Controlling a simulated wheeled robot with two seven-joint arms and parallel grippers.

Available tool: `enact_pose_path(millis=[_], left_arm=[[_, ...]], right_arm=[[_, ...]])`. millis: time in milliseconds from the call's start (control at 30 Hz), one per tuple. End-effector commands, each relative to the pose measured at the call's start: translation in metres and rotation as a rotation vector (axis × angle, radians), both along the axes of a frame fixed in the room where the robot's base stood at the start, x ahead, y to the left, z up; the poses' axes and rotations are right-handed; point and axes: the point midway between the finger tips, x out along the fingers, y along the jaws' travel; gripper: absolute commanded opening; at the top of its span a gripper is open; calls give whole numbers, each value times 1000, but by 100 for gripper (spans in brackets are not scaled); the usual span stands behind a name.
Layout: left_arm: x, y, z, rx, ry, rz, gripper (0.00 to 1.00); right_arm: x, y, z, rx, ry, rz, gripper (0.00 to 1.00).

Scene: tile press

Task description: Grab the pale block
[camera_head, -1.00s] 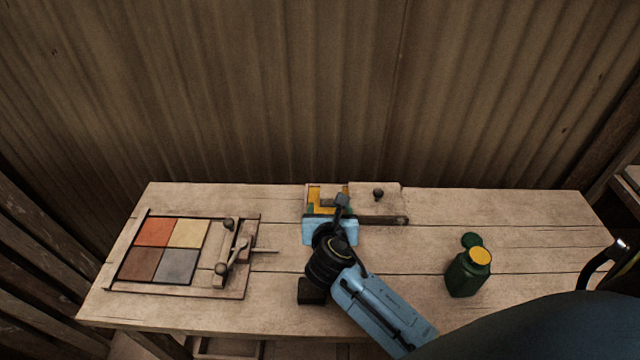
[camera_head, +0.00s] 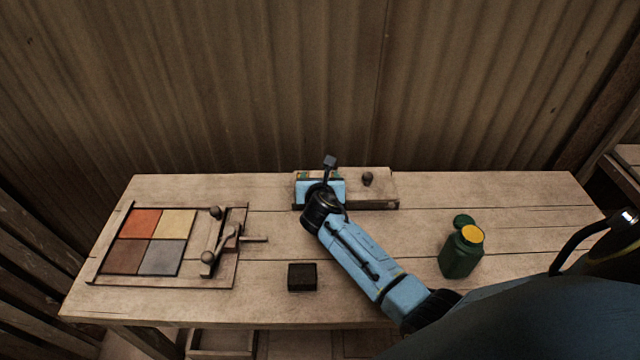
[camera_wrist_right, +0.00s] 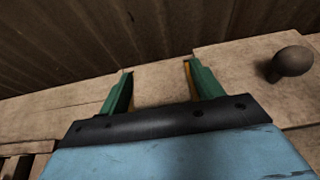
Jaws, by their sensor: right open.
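My right gripper (camera_wrist_right: 160,82) is open, its green fingers with yellow inner faces pointing away from the wrist camera. A pale wooden piece (camera_wrist_right: 163,84) shows between the fingers, seemingly the pale block; its lower part is hidden by the gripper body. I cannot tell whether the fingers touch it. In the head view the right gripper (camera_head: 318,180) is over the left part of a wooden fixture (camera_head: 378,190) at the table's back edge, and its blue body hides the piece. My left gripper is not in view.
A dark round knob (camera_head: 368,178) stands on the fixture, right of the gripper. A tile frame (camera_head: 112,225) with several coloured tiles and a lever (camera_head: 222,240) is at left. A dark block (camera_head: 302,277) lies in front. A green bottle (camera_head: 461,255) stands at right.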

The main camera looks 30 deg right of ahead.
Motion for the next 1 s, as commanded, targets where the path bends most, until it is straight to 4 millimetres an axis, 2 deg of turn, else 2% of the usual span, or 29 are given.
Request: enact_pose_path(millis=[200,467,767,867,1000], left_arm=[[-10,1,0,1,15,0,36],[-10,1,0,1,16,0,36],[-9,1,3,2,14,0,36],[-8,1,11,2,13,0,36],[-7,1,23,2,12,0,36]], right_arm=[[1,0,0,0,0,0,65],[0,0,0,0,0,0,31],[1,0,7,0,-1,0,31],[1,-1,23,-2,-3,0,31],[1,-1,53,-3,-4,0,31]])
